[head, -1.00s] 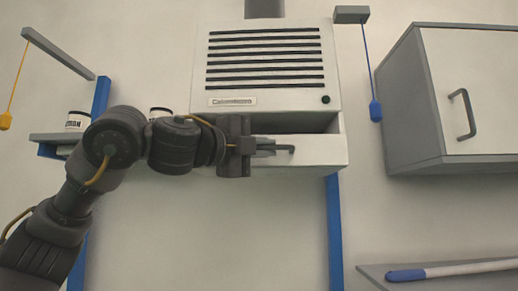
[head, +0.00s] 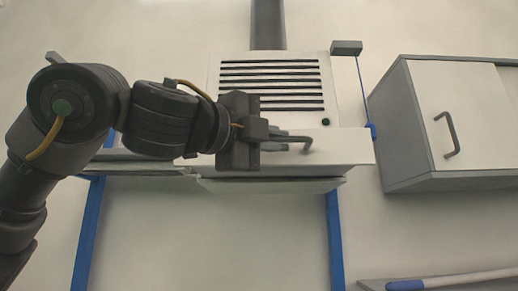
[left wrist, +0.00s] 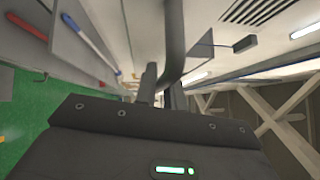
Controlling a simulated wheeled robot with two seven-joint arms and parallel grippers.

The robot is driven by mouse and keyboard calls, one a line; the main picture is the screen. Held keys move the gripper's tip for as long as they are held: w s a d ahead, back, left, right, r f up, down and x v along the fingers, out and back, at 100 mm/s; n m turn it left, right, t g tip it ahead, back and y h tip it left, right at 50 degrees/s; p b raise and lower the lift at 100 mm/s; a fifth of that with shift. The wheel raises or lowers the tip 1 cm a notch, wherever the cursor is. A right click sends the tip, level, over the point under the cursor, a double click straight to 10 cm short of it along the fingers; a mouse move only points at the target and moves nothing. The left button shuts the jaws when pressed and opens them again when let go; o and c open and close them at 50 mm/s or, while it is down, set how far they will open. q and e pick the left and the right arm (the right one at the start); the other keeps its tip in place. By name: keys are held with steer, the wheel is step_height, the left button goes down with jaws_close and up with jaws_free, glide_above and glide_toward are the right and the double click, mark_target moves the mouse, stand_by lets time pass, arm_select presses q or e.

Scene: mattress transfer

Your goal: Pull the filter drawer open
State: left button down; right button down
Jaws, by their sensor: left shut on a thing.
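The white filter unit (head: 271,62) hangs on the wall with black slots across its front. Its drawer (head: 345,146) stands out from the unit, with its front toward me and hiding the unit's lower part. The inside of the drawer is not clearly visible. My left gripper (head: 284,137) comes in from the left and is shut on the drawer's dark bar handle (head: 306,145). In the left wrist view the handle (left wrist: 173,42) rises from between the fingers (left wrist: 160,90). My right gripper is not in view.
A white wall cabinet (head: 462,112) with a grey handle hangs at the right. A blue-ended rod (head: 440,283) lies on a ledge at the lower right. Blue posts (head: 335,240) stand below the unit. The wall between them is clear.

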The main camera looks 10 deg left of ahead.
arm_select(q)
steer(key=shift+w, duration=0.1)
steer(key=c, duration=1.5)
jaws_free()
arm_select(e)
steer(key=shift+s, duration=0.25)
